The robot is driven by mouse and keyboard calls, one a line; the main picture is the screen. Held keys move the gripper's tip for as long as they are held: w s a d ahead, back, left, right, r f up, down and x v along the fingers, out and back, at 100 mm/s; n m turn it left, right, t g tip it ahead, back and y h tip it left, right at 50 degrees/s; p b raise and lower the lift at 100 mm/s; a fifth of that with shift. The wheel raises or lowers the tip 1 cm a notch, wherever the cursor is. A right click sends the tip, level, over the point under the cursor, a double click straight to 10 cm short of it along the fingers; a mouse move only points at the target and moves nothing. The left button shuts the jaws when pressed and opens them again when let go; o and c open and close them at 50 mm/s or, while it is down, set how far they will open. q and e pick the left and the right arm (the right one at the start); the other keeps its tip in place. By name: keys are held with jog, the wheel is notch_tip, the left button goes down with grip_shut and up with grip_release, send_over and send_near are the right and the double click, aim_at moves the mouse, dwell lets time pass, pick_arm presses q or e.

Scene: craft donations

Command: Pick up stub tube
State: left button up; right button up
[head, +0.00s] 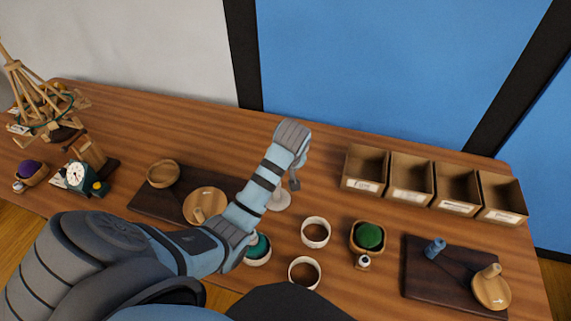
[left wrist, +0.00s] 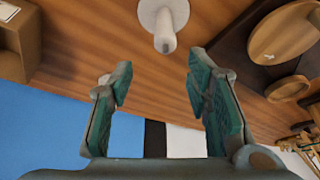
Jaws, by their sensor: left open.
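A white upright stub (left wrist: 165,38) on a round white base stands on the wooden table, just beyond my open fingertips in the left wrist view. Its base (head: 279,203) also shows in the head view, partly covered by my left arm. My left gripper (left wrist: 158,75) is open and empty, with bare table between its fingers; in the head view the gripper (head: 295,184) is partly hidden behind its wrist. A short blue tube (head: 434,247) stands on the dark board at the right. I cannot tell by name which one is the stub tube. My right gripper is not in view.
Several open bins (head: 412,179) stand at the back right. Two pale rings (head: 316,219), a green ball in a wooden holder (head: 368,236) and a teal item (head: 258,247) lie near the front. A dark board (head: 145,205) with wooden dishes is at left.

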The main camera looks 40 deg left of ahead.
pick_arm(q)
jog(key=b, duration=0.2)
send_over(280, 200)
jog(key=s, duration=0.1)
notch_tip(280, 200, down, 7)
jog(key=x, duration=0.2)
jog(key=b+x, duration=0.1)
jog(key=x, duration=0.1)
jog(key=b+x, duration=0.1)
jog(key=x, duration=0.1)
jog(key=shift+w+a+r, duration=0.1)
jog(key=shift+w+a, duration=0.15)
jog(key=shift+w, duration=0.05)
jog(key=shift+s+r, duration=0.1)
jog(key=shift+r, duration=0.05)
jog(key=shift+c, duration=0.2)
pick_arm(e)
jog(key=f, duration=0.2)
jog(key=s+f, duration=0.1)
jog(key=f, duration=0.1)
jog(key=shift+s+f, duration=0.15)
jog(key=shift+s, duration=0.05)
pick_arm(q)
jog(key=c, duration=0.8)
